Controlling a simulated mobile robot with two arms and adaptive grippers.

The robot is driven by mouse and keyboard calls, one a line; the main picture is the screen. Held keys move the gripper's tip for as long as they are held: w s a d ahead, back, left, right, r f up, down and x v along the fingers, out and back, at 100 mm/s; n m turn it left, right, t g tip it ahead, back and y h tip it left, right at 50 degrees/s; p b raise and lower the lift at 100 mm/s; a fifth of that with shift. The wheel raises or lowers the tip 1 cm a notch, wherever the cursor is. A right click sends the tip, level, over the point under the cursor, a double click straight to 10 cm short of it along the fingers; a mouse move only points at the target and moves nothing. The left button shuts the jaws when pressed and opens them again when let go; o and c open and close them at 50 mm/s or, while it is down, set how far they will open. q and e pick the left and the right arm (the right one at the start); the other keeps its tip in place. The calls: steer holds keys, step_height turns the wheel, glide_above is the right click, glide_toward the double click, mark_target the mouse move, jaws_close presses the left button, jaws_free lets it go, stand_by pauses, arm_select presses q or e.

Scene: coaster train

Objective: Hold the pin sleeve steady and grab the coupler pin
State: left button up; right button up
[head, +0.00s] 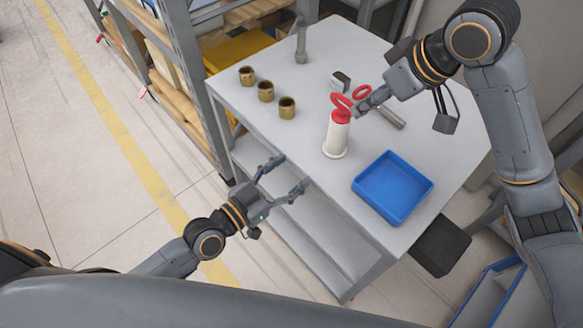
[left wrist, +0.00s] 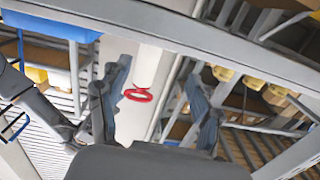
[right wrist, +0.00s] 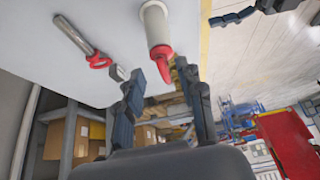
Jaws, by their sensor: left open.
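The white pin sleeve (head: 335,138) stands upright near the table's front edge, its base flared. A coupler pin's red top and ring (head: 341,104) show at the sleeve's upper end; the shaft is hidden. My right gripper (head: 358,104) is beside this ring, fingers apart. In the right wrist view the red ring (right wrist: 182,70) lies between the fingertips, nearer the right finger. A second pin (head: 390,117) lies on the table behind, with its own red ring (head: 362,92). My left gripper (head: 284,176) is open and empty, off the table's front edge, left of the sleeve.
A blue tray (head: 392,188) sits right of the sleeve on the grey table (head: 310,110). Several brass bushings (head: 265,91) stand along the left edge. A metal post (head: 301,42) and a small metal block (head: 340,80) are behind. Shelving (head: 195,80) stands at left.

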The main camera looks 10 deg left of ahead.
mark_target(331, 141)
arm_select(q)
steer(key=shift+h, duration=0.3)
steer(key=r+x, duration=0.1)
steer(key=x, duration=0.3)
steer(key=r+x, duration=0.1)
steer(key=x, duration=0.4)
steer(key=r+x, duration=0.1)
steer(key=x, duration=0.3)
steer(key=shift+w+d, duration=0.15)
steer(key=shift+d, duration=0.4)
